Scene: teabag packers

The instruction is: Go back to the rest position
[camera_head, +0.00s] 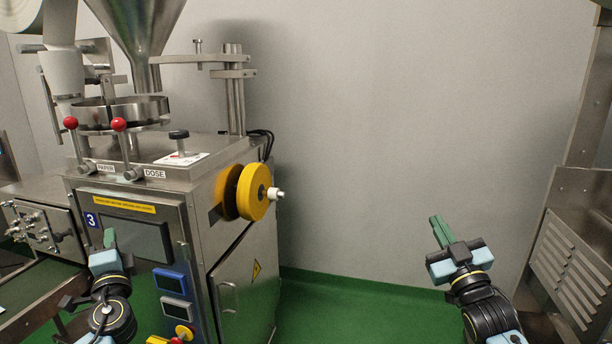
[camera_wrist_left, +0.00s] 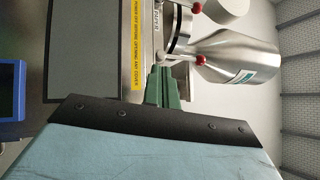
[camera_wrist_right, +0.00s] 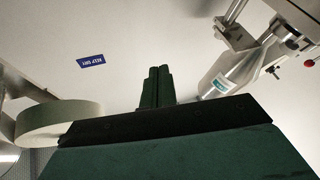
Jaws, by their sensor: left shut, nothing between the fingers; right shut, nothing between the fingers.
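My left gripper (camera_head: 109,238) is raised in front of the machine's dark screen at the lower left of the head view. Its green fingers are together and empty in the left wrist view (camera_wrist_left: 162,86). My right gripper (camera_head: 437,229) is raised in front of the bare grey wall at the right. Its fingers are shut with nothing between them, as the right wrist view (camera_wrist_right: 157,86) also shows. Neither gripper is seen touching anything.
The steel teabag machine (camera_head: 240,225) stands at the left, with a yellow handwheel (camera_head: 254,192), red-knobbed levers (camera_head: 119,125) and a funnel hopper (camera_head: 135,25). A louvered steel cabinet (camera_head: 572,265) stands at the right. Green floor (camera_head: 350,315) between them is clear.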

